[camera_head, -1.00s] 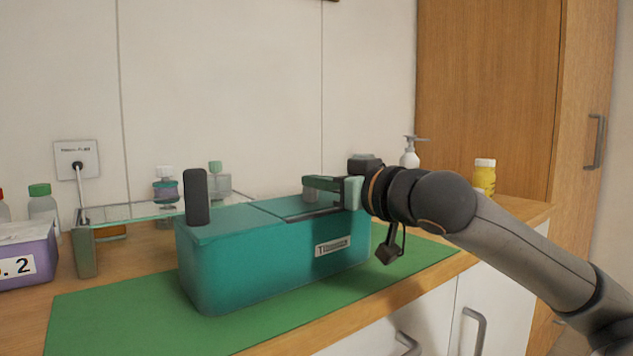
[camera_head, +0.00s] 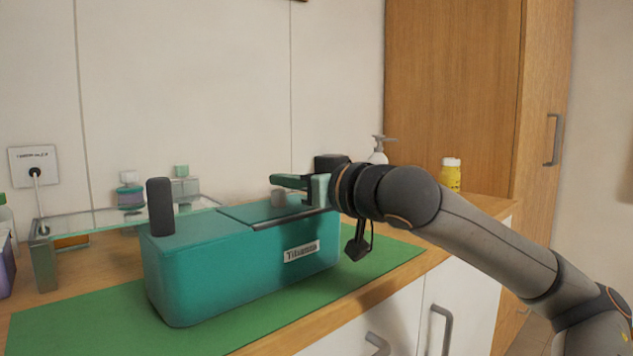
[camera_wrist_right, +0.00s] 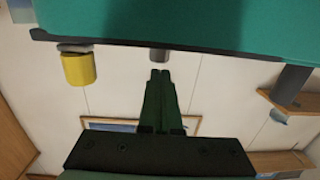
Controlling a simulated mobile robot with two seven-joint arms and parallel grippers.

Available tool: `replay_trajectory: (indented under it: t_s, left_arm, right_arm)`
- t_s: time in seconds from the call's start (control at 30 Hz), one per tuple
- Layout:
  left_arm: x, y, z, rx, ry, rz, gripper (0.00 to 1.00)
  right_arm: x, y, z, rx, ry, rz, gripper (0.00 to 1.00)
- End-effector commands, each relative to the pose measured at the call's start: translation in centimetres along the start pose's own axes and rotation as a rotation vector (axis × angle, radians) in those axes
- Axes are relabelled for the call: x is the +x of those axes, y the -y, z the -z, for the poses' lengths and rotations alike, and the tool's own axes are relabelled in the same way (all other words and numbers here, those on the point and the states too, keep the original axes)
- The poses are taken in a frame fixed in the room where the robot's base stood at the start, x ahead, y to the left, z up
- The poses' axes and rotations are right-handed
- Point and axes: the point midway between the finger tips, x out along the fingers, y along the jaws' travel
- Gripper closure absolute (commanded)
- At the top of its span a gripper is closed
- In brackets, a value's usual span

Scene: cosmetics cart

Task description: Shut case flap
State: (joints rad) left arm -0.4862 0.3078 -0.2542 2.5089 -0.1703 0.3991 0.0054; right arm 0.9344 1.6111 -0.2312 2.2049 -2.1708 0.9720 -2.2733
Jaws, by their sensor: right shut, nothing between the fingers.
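A teal case (camera_head: 240,271) with a white label stands on a green mat (camera_head: 80,320). Its flap (camera_head: 262,213), with a dark front edge, lies nearly level over the right part of the top. I cannot tell whether it is fully seated. My right gripper (camera_head: 274,181) is shut and empty, pointing left just above the flap's right part. A small grey cylinder shows just below the fingers (camera_head: 279,198). In the right wrist view the shut fingers (camera_wrist_right: 160,75) are near a teal surface with a dark edge (camera_wrist_right: 150,18). My left gripper is out of view.
A dark upright block (camera_head: 161,208) stands at the case's left end. A glass shelf (camera_head: 90,222) with small bottles is behind it. A pump bottle (camera_head: 378,152) and a yellow bottle (camera_head: 450,176) stand at the back right. The mat's front left is clear.

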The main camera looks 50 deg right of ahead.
Motion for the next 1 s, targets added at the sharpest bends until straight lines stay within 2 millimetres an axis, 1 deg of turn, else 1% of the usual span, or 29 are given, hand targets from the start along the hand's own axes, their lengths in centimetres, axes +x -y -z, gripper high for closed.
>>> replay_trajectory:
  t_s: [0.03, 0.1, 0.13, 0.17, 0.2, 0.33, 0.47, 0.6, 0.7, 0.83, 1.0]
  left_arm:
    - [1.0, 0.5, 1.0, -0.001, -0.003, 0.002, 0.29]
    - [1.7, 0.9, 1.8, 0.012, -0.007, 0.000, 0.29]
    - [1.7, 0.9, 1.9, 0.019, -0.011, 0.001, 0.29]
    - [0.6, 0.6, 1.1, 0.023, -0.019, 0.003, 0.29]
    - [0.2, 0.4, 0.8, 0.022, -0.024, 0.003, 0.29]
    - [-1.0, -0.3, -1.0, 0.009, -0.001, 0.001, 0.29]
    - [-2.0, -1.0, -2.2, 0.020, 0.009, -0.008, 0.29]
    - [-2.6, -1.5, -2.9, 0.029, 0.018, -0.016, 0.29]
    - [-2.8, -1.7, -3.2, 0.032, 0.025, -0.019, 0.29]
    - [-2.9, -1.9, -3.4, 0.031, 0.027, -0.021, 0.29]
    - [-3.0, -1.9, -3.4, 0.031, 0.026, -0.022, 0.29]
  right_arm:
    - [-0.3, -0.1, 1.8, -0.001, -0.006, -0.001, 1.00]
    - [-0.7, -0.1, 3.2, -0.002, -0.010, -0.001, 1.00]
    - [-0.9, -0.1, 3.3, -0.003, -0.012, -0.002, 1.00]
    - [-1.3, -0.2, 2.0, -0.007, -0.013, -0.004, 1.00]
    - [-1.9, -0.2, 1.6, -0.007, -0.015, -0.005, 1.00]
    - [-3.6, -0.2, 1.0, -0.007, -0.019, -0.007, 1.00]
    - [-5.6, -0.2, 0.2, -0.004, -0.021, -0.007, 1.00]
    - [-7.7, -0.2, -0.4, -0.003, -0.022, -0.005, 1.00]
    - [-8.8, -0.2, -0.6, -0.004, -0.022, -0.004, 1.00]
    - [-9.6, -0.1, -0.9, -0.002, -0.020, -0.002, 1.00]
    - [-10.0, -0.1, -1.0, -0.002, -0.019, -0.001, 1.00]
